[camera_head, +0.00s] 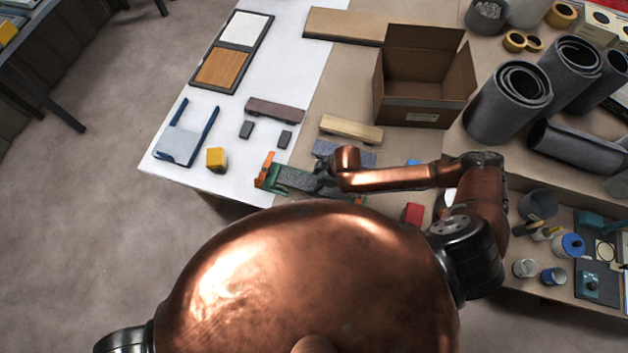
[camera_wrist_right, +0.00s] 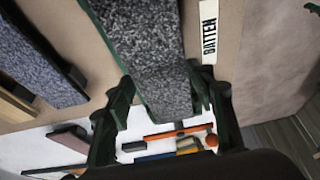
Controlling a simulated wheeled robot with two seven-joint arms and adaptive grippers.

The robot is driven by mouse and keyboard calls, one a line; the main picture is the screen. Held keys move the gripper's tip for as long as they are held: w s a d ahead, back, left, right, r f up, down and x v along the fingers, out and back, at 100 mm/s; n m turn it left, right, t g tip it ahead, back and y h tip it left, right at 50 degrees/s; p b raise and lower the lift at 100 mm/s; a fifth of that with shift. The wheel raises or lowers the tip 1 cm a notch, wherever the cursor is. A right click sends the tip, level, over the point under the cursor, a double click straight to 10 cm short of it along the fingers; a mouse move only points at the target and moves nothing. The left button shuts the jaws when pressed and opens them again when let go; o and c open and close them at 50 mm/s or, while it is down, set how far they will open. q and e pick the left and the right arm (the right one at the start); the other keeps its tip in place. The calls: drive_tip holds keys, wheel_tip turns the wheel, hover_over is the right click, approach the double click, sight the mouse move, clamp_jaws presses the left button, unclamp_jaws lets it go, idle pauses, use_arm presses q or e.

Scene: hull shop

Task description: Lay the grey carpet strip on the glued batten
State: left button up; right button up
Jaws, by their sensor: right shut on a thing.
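The grey carpet strip (camera_wrist_right: 165,92) is speckled and lies between the two fingers of my right gripper (camera_wrist_right: 162,84), which is shut on it. In the head view the strip (camera_head: 297,181) shows only in part, beside my right gripper (camera_head: 322,183). A green-edged long piece, seemingly the batten (camera_head: 275,172), runs along and under the strip; I cannot tell whether they touch. A white label reading BATTEN (camera_wrist_right: 209,32) lies beside it on the tan table. Glue is not visible. My left gripper is out of view.
An open cardboard box (camera_head: 425,80) stands behind. Grey rolls (camera_head: 507,103) stand right. The white tabletop has free room.

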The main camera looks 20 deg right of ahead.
drive_tip(key=shift+f, duration=0.35)
idle(0.5)
drive_tip(key=o, duration=1.3)
drive_tip(key=shift+c, duration=0.2)
drive_tip(key=shift+r, duration=0.15)
wheel_tip(320, 180, up, 7)
drive_tip(key=p, duration=0.8)
